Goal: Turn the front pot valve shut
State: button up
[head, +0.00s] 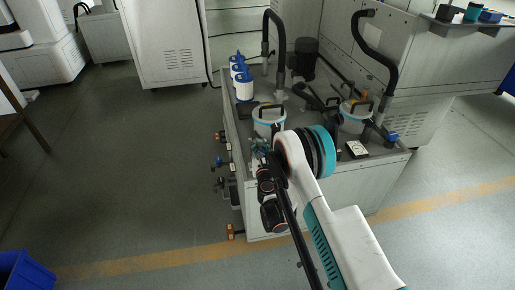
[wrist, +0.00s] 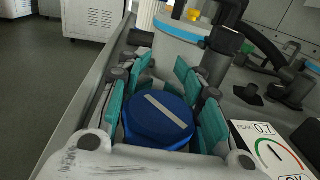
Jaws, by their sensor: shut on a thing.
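The valve under my gripper has a blue knob (wrist: 160,122) with a pale bar across its top. In the wrist view the bar runs slantwise, from upper left to lower right. My gripper (wrist: 168,105) is shut on this knob, with teal finger pads on both sides. In the head view my gripper (head: 261,147) is low at the near left corner of the grey machine top, and my arm hides the knob there. A pot (head: 268,118) with a light blue band stands just behind it; its band also shows in the wrist view (wrist: 178,32).
A second banded pot (head: 355,118) stands right, with another blue knob (head: 391,137) near it. A gauge card (wrist: 262,146) lies right of the gripped knob. Blue-and-white bottles (head: 243,85) and black hoses (head: 273,35) stand behind. Orange-ended fittings (head: 219,135) stick out left.

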jog(key=m+h, duration=0.1)
jog(key=h, duration=0.1)
jog(key=d+m+h, duration=0.1)
jog(key=m+h, duration=0.2)
jog(key=h, duration=0.2)
jog(key=shift+s+d+f+m, duration=0.1)
jog(key=shift+d+m, duration=0.2)
jog(key=shift+s+d+m+g+h, duration=0.1)
jog(key=shift+d+m+g+h, duration=0.2)
jog(key=shift+m+h, duration=0.4)
jog(key=shift+s+d+m+g+h, duration=0.1)
jog(key=shift+m+g+h, duration=0.25)
jog(key=shift+h, duration=0.6)
jog(key=shift+d+m+g+h, duration=0.2)
jog(key=shift+m+g+h, duration=0.15)
jog(key=shift+m+h, duration=0.35)
jog(key=shift+h, duration=0.25)
jog(key=o, duration=1)
jog(key=shift+c, duration=0.2)
send_over(250, 176)
jog(key=shift+s+d, duration=0.1)
jog(key=shift+s, duration=0.05)
